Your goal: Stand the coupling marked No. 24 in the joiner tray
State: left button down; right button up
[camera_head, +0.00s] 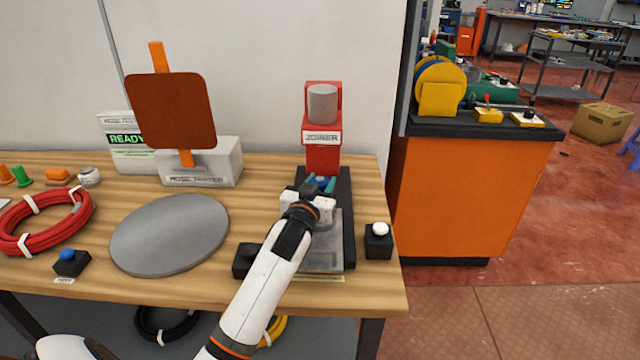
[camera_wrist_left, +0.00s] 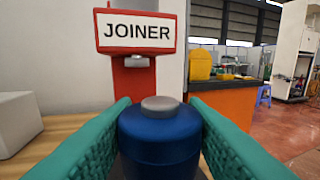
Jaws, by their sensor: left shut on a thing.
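The red joiner (camera_head: 322,155) stands at the back right of the bench, with a grey cylinder on top and a JOINER sign that also shows in the left wrist view (camera_wrist_left: 138,32). My left gripper (camera_head: 320,184) is in front of the joiner, over its dark base. Its teal fingers are shut on a blue coupling (camera_wrist_left: 160,135) with a grey top, held upright. The coupling shows small between the fingers in the head view (camera_head: 321,181). No number is readable on it. The joiner tray (camera_head: 325,257) is partly hidden by my left arm. My right gripper is not in view.
A black box with a white button (camera_head: 378,240) stands right of the joiner. A grey round plate (camera_head: 170,234), a red hose coil (camera_head: 48,222) and the hose tester (camera_head: 200,163) are to the left. A black box (camera_head: 246,261) sits beside my arm.

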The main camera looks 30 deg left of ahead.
pick_arm(q)
jog(key=shift+f, duration=0.35)
jog(key=c, duration=1.1)
grip_release()
jog(key=shift+c, duration=0.2)
jog(key=shift+f, duration=0.15)
jog(key=p+v, duration=0.3)
jog(key=v, duration=0.8)
jog(key=shift+s, duration=0.1)
